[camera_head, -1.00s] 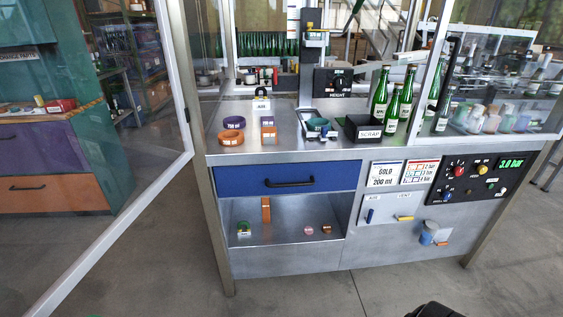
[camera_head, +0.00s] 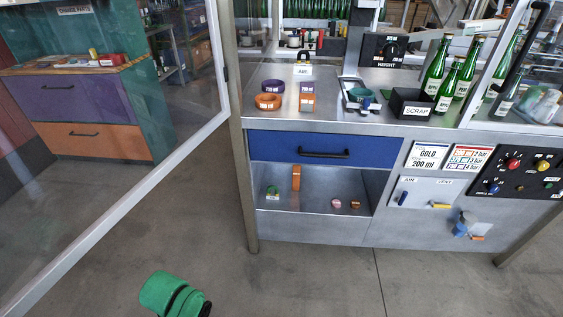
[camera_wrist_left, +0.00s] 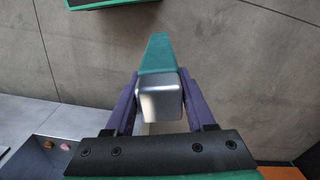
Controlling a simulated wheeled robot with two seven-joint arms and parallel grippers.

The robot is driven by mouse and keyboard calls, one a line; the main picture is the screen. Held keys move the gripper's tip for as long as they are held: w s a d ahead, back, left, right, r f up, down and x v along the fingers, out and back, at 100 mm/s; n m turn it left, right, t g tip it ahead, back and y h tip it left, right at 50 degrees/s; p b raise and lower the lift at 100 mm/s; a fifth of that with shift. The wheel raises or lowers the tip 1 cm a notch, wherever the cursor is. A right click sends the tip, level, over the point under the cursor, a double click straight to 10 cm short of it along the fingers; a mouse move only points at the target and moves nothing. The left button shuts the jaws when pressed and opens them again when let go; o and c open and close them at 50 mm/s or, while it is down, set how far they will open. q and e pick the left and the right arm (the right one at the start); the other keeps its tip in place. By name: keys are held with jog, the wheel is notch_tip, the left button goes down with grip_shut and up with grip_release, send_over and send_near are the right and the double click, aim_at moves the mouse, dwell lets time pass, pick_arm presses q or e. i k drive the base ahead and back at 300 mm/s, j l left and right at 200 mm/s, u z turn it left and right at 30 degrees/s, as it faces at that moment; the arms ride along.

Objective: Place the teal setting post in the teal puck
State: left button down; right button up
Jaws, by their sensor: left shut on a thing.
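In the left wrist view, the purple fingers of my left gripper (camera_wrist_left: 157,88) are shut on the teal setting post (camera_wrist_left: 158,52). It shows as a tapering teal bar with a silver, rounded block at its near end, between the fingers. The teal puck (camera_head: 358,93) sits in a metal fixture on the bench top in the head view, well apart from the gripper. The wrist view shows grey floor beneath the post. My left gripper does not show in the head view, and my right gripper is in neither current view.
The steel bench (camera_head: 240,90) carries purple (camera_head: 271,86) and orange (camera_head: 267,102) rings, a black scrap box (camera_head: 411,104) and green bottles (camera_head: 437,65). Below the blue drawer (camera_head: 275,147), an open shelf holds small items. A glass door (camera_head: 218,122) stands open at left.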

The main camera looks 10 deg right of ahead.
aim_at(361, 97)
jog(key=i+l+z, duration=0.2)
jog(key=l+z, duration=0.15)
jog(key=i+l+z, duration=0.5)
jog(key=l+z, duration=0.2)
